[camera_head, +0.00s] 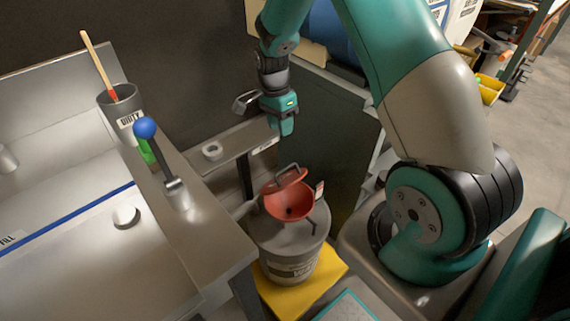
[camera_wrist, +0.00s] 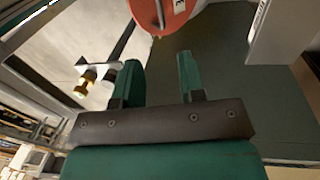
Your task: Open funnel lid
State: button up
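A red funnel (camera_head: 288,204) sits on top of a grey drum (camera_head: 290,258). Its red lid (camera_head: 290,179), with a dark handle (camera_head: 286,168), stands tilted up at the funnel's back edge, and the funnel's inside with a dark hole shows. My gripper (camera_head: 284,130) is above and behind the funnel, apart from it. In the wrist view my gripper (camera_wrist: 158,75) has its two green fingers spread with nothing between them. A red part with a dark bar, seemingly of the funnel or lid (camera_wrist: 168,14), shows just beyond the fingertips; which it is I cannot tell.
A metal bench (camera_head: 195,225) stands left of the drum, with a blue-knobbed lever (camera_head: 146,128) and a grey cup (camera_head: 121,110) holding a brush. A narrow shelf (camera_head: 235,142) with a small ring lies behind the drum. A yellow mat (camera_head: 325,271) lies under the drum.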

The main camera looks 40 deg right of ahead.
jog(key=f, duration=0.4)
jog(key=s+f, duration=0.1)
jog(key=f, duration=0.4)
jog(key=s+f, duration=0.1)
jog(key=f, duration=0.3)
jog(key=shift+f, duration=0.15)
grip_shut()
